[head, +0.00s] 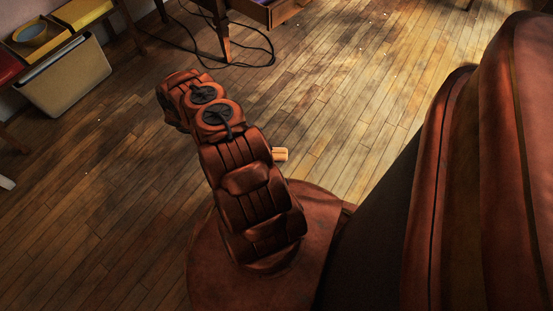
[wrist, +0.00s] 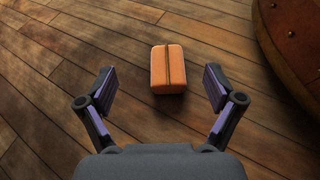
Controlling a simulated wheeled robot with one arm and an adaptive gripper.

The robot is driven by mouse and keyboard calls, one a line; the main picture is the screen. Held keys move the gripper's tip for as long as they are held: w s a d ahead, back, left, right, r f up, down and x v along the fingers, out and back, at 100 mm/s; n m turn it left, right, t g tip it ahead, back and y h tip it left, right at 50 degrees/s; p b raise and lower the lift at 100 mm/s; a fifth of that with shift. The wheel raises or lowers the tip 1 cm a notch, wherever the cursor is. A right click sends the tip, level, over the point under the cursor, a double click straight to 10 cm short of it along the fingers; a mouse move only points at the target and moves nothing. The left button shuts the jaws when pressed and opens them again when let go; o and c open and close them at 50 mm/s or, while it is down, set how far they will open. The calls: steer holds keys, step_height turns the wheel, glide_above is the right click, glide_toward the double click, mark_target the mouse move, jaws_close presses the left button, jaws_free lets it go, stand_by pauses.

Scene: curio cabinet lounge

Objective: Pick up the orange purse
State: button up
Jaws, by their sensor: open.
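The orange purse (wrist: 168,70) lies on the wooden floor in the wrist view, a small rounded block with a dark seam down its middle. My gripper (wrist: 160,88) is open, with one finger to the left of the purse and one to the right, both apart from it. The purse sits roughly centred between the fingers and a little beyond them. In the head view a small orange object (head: 280,154) shows beside my arm, close to my base; it appears to be the purse, partly hidden by my arm. My gripper is hidden in the head view.
My rounded base edge is close to the purse on its right in the wrist view. In the head view, a cream bin (head: 66,80) and shelf stand at upper left, and a wooden table leg (head: 222,40) with loose dark cables (head: 262,62) at the top. The floor at upper right is mostly clear.

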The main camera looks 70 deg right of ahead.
glide_toward(280, 153)
steer(key=shift+s+d+f+b, duration=0.2)
steer(key=shift+s+d+b, duration=0.25)
steer(key=shift+s, duration=0.2)
steer(key=shift+s+f, duration=0.35)
steer(key=shift+f, duration=0.2)
steer(key=shift+r+b+x, duration=0.2)
steer(key=shift+b+x, duration=1.95)
steer(key=shift+x, duration=1.5)
steer(key=shift+d, duration=0.1)
steer(key=shift+s, duration=0.1)
steer(key=c, duration=1.3)
